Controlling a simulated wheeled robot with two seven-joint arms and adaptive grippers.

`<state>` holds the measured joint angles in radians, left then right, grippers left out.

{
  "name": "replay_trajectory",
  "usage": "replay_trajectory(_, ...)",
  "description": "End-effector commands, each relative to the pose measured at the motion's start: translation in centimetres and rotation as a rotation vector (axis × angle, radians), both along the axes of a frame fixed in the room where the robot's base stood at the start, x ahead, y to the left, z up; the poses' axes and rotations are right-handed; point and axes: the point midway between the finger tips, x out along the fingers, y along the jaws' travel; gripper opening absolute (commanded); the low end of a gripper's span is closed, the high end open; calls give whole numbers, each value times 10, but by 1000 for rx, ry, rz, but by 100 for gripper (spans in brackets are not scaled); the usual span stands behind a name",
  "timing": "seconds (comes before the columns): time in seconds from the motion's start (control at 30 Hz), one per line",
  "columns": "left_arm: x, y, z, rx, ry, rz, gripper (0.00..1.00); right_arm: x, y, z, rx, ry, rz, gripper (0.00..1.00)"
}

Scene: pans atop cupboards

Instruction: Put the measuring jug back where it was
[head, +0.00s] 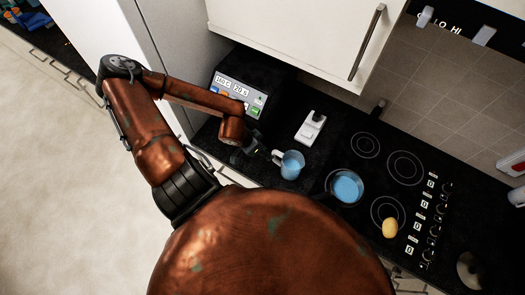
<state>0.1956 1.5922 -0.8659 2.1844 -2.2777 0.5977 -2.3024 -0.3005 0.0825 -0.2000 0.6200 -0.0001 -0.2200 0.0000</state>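The measuring jug (291,165) is a small clear container with blue liquid and a pale handle on its left side. It stands upright on the dark counter, left of the hob. My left gripper (258,153) is just left of the jug, close to its handle. The fingers are small and dark, and I cannot tell whether they touch the handle or are open or shut. My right gripper is not in view.
A pan (347,188) with blue liquid sits on the hob, beside a yellowish round object (390,228). A white device (311,127) stands behind the jug. A control box (238,94) is at the back left. A white cupboard (300,30) hangs above.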

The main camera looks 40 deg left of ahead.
Motion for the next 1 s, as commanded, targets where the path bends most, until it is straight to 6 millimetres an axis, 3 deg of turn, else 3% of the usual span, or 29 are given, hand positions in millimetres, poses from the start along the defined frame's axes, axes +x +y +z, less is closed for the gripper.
replay_trajectory(0.3,-11,5,24,0,0,1,29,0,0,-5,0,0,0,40)
replay_trajectory(1.0,-12,5,26,0,0,1,29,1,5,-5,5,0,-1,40)
